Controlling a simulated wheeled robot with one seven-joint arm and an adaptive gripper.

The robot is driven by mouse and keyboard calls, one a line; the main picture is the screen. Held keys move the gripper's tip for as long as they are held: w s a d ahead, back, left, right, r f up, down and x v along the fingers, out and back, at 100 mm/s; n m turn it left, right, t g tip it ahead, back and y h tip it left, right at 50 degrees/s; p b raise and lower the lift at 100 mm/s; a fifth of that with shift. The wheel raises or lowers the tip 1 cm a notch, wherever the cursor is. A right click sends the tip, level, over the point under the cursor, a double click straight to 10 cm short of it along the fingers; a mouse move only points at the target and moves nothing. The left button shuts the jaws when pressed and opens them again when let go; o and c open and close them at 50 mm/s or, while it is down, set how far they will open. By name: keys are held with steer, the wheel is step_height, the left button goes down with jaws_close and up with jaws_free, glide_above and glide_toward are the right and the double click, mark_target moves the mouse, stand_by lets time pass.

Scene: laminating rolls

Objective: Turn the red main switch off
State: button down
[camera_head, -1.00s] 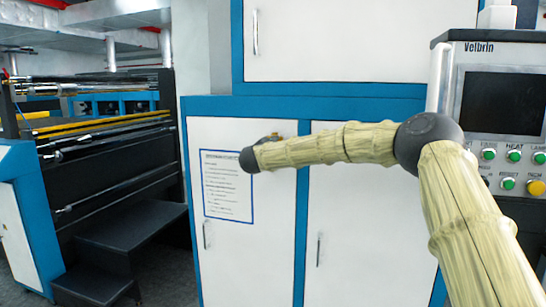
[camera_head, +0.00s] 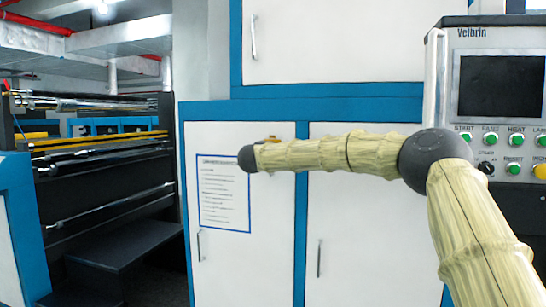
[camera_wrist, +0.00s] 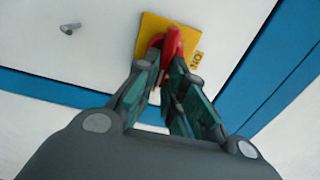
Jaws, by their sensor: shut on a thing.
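In the wrist view, the red main switch (camera_wrist: 173,39) sits on a yellow plate (camera_wrist: 152,27) on a white cabinet door. A partly visible label, reading like "ON" turned over, shows on the plate beside the handle. My gripper (camera_wrist: 170,62) is shut on the red handle, one finger on each side of it. The fingers hide the lower part of the handle. In the head view, only a small yellow-orange bit (camera_head: 272,139) shows above my forearm at the door; my gripper is hidden behind the arm there.
The white cabinet door (camera_head: 270,240) carries a blue-framed notice (camera_head: 222,212) and a handle. A control panel (camera_head: 500,150) with a dark screen and buttons stands at the right. Rollers and dark steps (camera_head: 125,245) are at the left.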

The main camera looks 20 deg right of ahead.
steer(key=shift+f, duration=0.1)
stand_by(0.4)
steer(key=c, duration=1.5)
jaws_free()
steer(key=shift+d, duration=0.1)
steer(key=v, duration=1.2)
steer(key=shift+f, duration=0.1)
